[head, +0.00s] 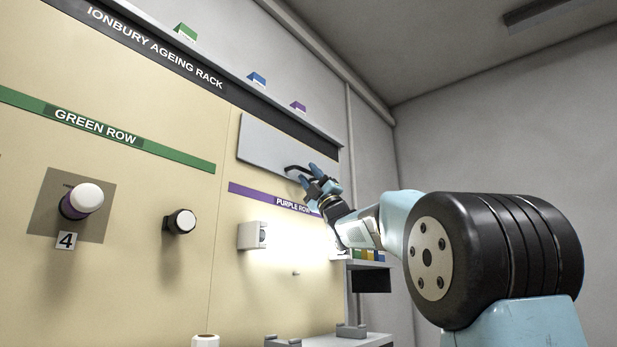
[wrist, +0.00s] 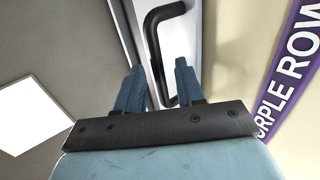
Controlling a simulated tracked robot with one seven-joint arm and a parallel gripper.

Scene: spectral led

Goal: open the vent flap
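The vent flap is a flat grey panel (head: 270,148) high on the rack, above the purple strip. It looks flat against the rack; I cannot tell if it stands slightly ajar. Its black bar handle (head: 297,170) is at its lower right; it also shows in the wrist view (wrist: 153,42). My gripper (head: 318,171) is at the handle. In the wrist view, my blue fingers (wrist: 159,68) are apart, with part of the handle showing between them. A gap shows beside the left finger, and the handle's near end lies close to the right finger. Firm contact is not visible.
Below the flap are the purple row label (head: 275,197) and a brightly lit white fixture (head: 252,235). A white-capped knob (head: 86,198) and a black knob (head: 181,221) stick out at left. A small shelf (head: 365,264) is under my forearm. Open air lies to the right.

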